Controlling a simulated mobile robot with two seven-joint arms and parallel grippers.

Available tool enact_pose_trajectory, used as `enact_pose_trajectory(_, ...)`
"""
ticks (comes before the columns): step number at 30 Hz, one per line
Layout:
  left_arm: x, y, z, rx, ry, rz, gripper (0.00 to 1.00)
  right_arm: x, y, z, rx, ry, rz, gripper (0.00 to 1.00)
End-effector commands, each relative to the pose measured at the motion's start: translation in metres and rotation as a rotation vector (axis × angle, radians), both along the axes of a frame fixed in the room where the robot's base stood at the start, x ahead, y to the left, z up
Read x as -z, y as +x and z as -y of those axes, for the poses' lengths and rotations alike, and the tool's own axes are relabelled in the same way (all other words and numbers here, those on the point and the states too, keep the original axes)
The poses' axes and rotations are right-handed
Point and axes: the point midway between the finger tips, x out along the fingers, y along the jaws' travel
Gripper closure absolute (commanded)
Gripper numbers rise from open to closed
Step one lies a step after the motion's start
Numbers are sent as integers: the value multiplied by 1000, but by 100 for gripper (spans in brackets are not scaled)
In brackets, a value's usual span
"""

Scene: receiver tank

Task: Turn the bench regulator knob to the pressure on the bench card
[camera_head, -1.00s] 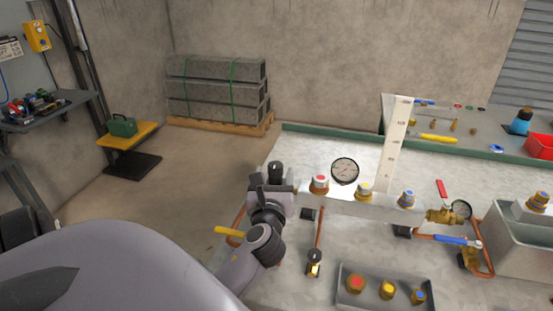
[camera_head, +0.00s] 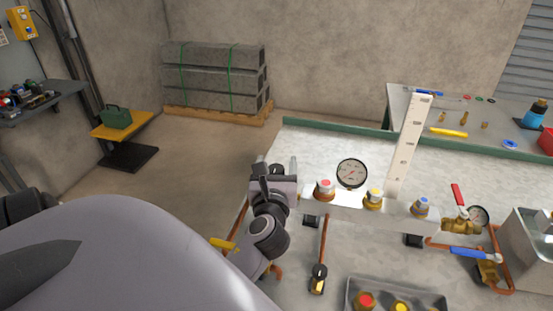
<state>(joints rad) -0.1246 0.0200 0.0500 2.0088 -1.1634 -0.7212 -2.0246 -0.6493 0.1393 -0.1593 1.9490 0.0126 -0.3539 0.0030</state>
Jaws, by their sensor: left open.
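My left gripper (camera_head: 277,165) is at the left end of the pale manifold bar (camera_head: 345,206) on the bench. Its two fingers are apart, with a dark rounded part between them that may be the regulator knob. My wrist hides most of that spot, and I cannot tell whether the fingers touch it. A round white dial gauge (camera_head: 352,173) with a dark rim stands just to the right; its reading is too small to make out. A tall white strip (camera_head: 410,150) with dark marks stands behind the bar. I cannot make out a bench card. My right gripper is not in view.
A red-handled valve (camera_head: 460,210) and a blue-handled valve (camera_head: 472,254) are at the right. A grey tray (camera_head: 385,287) of fittings lies in front. The bench top behind the gauge is clear.

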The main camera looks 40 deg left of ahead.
Motion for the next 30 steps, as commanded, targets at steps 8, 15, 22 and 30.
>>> enact_pose_trajectory(8,0,-2,3,-1,-1,-1,34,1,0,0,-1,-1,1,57)
enact_pose_trajectory(15,0,-2,2,-1,0,0,40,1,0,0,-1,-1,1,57)
enact_pose_trajectory(22,0,-1,2,-1,0,0,85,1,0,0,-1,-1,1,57)
enact_pose_trajectory(30,-1,-1,3,38,4,0,85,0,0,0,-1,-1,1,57)
